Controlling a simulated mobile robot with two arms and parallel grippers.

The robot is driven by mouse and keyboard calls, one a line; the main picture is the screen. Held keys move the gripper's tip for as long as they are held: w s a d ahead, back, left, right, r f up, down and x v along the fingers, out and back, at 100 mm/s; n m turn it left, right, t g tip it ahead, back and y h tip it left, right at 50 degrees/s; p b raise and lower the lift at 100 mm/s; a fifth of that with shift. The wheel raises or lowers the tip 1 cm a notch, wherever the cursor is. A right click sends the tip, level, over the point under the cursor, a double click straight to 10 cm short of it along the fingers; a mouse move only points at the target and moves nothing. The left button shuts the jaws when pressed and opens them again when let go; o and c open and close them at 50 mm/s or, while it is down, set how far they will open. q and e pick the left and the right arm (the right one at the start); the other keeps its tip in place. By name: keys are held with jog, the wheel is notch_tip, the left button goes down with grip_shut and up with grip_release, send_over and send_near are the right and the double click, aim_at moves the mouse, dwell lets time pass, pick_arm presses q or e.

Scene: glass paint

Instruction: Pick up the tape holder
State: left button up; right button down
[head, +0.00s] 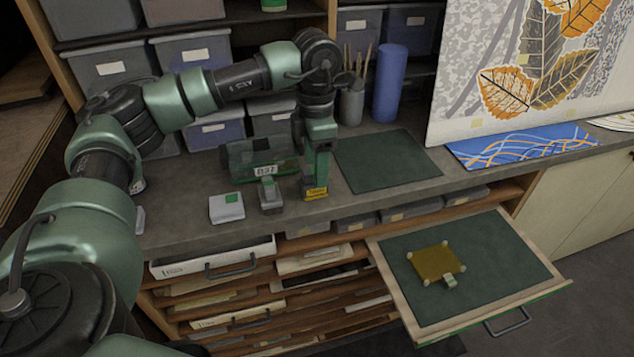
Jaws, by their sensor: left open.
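My left gripper (316,180) points down over the counter, near its front edge, and is open. Its fingers are small and dark, so the gap is hard to make out. A dark green, partly see-through holder with a pale label (262,162) lies on the counter just left of the gripper. I cannot tell for sure that it is the tape holder. A small grey block (270,195) stands in front of it. A yellow label (316,193) shows at the gripper's lower end; I cannot tell what it belongs to. My right gripper is out of view.
A white box with a green square (227,208) sits left on the counter. A green mat (386,161) lies clear to the right. A blue cylinder (390,84) and a brush cup (351,104) stand behind. An open drawer (500,262) juts out at front right.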

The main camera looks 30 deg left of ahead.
aim_at(313, 170)
pick_arm(q)
jog(key=f, duration=0.1)
jog(key=f+p, duration=0.1)
jog(key=f, duration=0.1)
jog(key=f+p, duration=0.1)
jog(key=shift+a+f, duration=0.25)
jog(key=shift+a, duration=0.1)
jog(key=shift+w+f, duration=0.1)
jog(key=shift+f, duration=0.4)
grip_shut()
